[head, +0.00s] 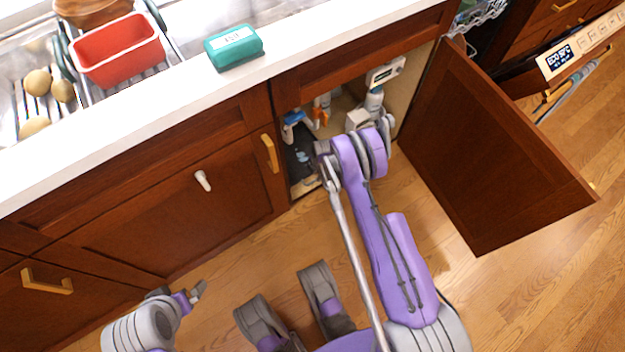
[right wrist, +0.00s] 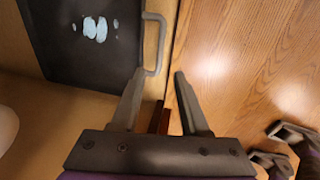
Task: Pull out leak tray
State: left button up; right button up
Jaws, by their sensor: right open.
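The leak tray (right wrist: 75,40) is a dark flat tray with pale wet-looking patches and a grey loop handle (right wrist: 154,45) on its edge, seen in the right wrist view. In the head view the dark tray (head: 300,160) shows partly on the floor of the open sink cabinet. My right gripper (right wrist: 160,74) is open and empty, its fingertips just short of the handle's lower end. In the head view its fingers are hidden by my arm at the cabinet opening. My left gripper (head: 194,294) is low at the left, away from the tray; its jaw gap is unclear.
The cabinet door (head: 490,150) stands open on the right. Pipes and a blue valve (head: 293,119) are inside the cabinet. The counter above holds a red basin (head: 117,50) and a green box (head: 234,47). The wooden floor in front is clear.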

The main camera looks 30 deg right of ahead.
aim_at(314, 180)
jog(key=f, duration=0.2)
jog(key=w+f+b, duration=0.1)
jog(key=f, duration=0.4)
jog(key=shift+w+a+f+b, duration=0.1)
jog(key=shift+w+b, duration=0.15)
jog(key=shift+b, duration=0.1)
grip_shut()
dwell(1.0)
